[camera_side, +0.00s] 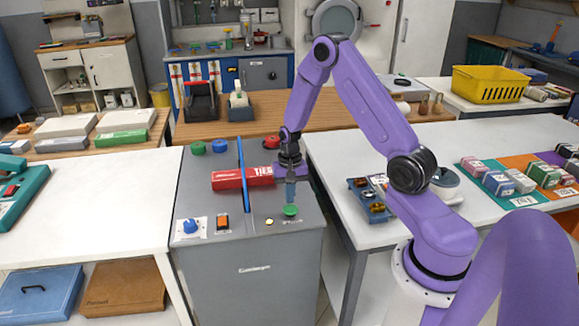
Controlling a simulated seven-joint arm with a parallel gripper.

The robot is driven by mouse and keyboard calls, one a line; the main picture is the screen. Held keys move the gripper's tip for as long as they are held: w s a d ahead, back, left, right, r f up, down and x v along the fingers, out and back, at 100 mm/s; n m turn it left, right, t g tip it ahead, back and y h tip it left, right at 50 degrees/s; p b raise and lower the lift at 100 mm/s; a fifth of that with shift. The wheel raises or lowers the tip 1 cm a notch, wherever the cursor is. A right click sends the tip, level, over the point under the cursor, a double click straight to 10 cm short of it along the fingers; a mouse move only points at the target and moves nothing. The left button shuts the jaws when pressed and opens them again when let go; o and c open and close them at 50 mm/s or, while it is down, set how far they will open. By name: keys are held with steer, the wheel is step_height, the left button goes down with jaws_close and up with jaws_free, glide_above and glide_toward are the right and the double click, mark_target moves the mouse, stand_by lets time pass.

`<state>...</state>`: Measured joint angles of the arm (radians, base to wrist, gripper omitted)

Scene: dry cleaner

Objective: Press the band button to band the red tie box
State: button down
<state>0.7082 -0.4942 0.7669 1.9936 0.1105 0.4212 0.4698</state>
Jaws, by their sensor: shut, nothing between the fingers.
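The red tie box (230,180) lies on top of the grey banding machine (262,285), under or through the thin blue arch (243,175) that stands across it. Its right end reaches close to my gripper. A green button (290,210) sits at the front right of the machine's top; its label is too small to read. My gripper (290,202) points straight down, shut and empty, with its tips at or just above the green button. I cannot tell whether they touch.
A blue knob (192,226), an orange switch (222,221) and a small glowing lamp (269,222) line the machine's front edge. White tables stand on both sides. A blue tray (358,184) with small parts is close on the right. A yellow basket (490,84) stands farther back.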

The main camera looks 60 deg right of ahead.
step_height(320, 180, up, 11)
steer(key=shift+w+d, duration=0.3)
steer(key=shift+d, duration=0.1)
steer(key=s+a+r+n, duration=0.3)
steer(key=s+a+n, duration=0.2)
steer(key=a, duration=0.4)
steer(key=s+a+r+n, duration=0.3)
steer(key=s+a+n, duration=0.2)
steer(key=a, duration=0.3)
steer(key=s+a+r+n, duration=0.1)
steer(key=s+a+n, duration=0.1)
steer(key=s+n, duration=0.3)
steer(key=s+a+r+n, duration=0.1)
steer(key=s+n, duration=0.5)
steer(key=s, duration=0.6)
steer(key=shift+s+a+r+n, duration=0.3)
steer(key=shift+s+a+r, duration=0.1)
steer(key=shift+a, duration=0.15)
